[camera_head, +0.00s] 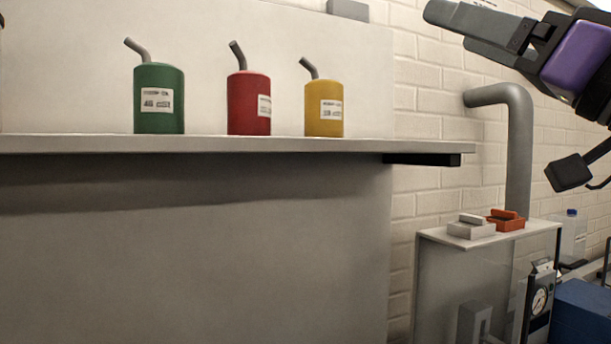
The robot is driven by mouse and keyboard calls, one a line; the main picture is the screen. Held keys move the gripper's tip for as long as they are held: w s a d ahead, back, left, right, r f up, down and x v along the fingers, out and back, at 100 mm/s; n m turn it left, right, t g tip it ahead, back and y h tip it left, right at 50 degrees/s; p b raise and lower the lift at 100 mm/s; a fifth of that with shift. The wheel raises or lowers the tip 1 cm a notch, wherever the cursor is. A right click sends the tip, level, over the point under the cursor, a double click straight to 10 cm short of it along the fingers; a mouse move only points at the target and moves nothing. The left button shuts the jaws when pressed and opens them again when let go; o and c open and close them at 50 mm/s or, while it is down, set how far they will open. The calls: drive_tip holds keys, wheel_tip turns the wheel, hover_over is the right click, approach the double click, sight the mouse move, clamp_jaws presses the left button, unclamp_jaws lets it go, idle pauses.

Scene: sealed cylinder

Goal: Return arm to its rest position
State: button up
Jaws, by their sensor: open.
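My gripper (462,28) is in the upper right, raised and pointing left, with a purple section of my arm behind it. It is open, with nothing seen between its fingers, and is apart from the shelf and everything on it. A green cylinder (159,99), a red cylinder (249,103) and a yellow cylinder (324,108) stand upright on the shelf (220,145). Each has a bent grey pipe on top and a white label. The rest of my arm runs out of the frame at right.
At lower right stands a cabinet (440,275) with a grey tray (471,230) and an orange tray (506,224) on top. A thick grey pipe (520,150) rises behind it. A gauge device (539,303), a blue box (582,312) and a bottle (572,238) are nearby.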

drive_tip(key=w+d+f+m+t+h, duration=0.25)
drive_tip(key=d+f+m+h, duration=0.2)
drive_tip(key=f, duration=0.35)
drive_tip(key=w+d+f+m+t+h, duration=0.25)
drive_tip(key=f+h, duration=0.25)
drive_tip(key=f, duration=0.3)
drive_tip(key=s+d+f+m+h+b, duration=0.1)
drive_tip(key=s+f+m+h, duration=0.2)
drive_tip(key=f, duration=0.7)
drive_tip(key=s+d+f+m+h, duration=0.15)
drive_tip(key=f+h, duration=0.25)
drive_tip(key=f, duration=0.7)
drive_tip(key=s+a+f+n+g, duration=0.1)
drive_tip(key=s+a+f+g, duration=0.1)
drive_tip(key=s+f, duration=0.8)
drive_tip(key=s+a+f+n+g+y+b, duration=0.1)
drive_tip(key=s+a+f+n+g, duration=0.1)
drive_tip(key=s+f, duration=0.9)
drive_tip(key=s+a+f+n+g, duration=0.1)
drive_tip(key=s+a+f+g, duration=0.2)
drive_tip(key=s+f, duration=0.7)
drive_tip(key=s+g, duration=0.2)
drive_tip(key=s, duration=0.1)
drive_tip(key=shift+s+a+f+g+y+b, duration=0.15)
drive_tip(key=shift+s+f+g+y+b, duration=0.15)
drive_tip(key=shift+f+g+y+b, duration=0.1)
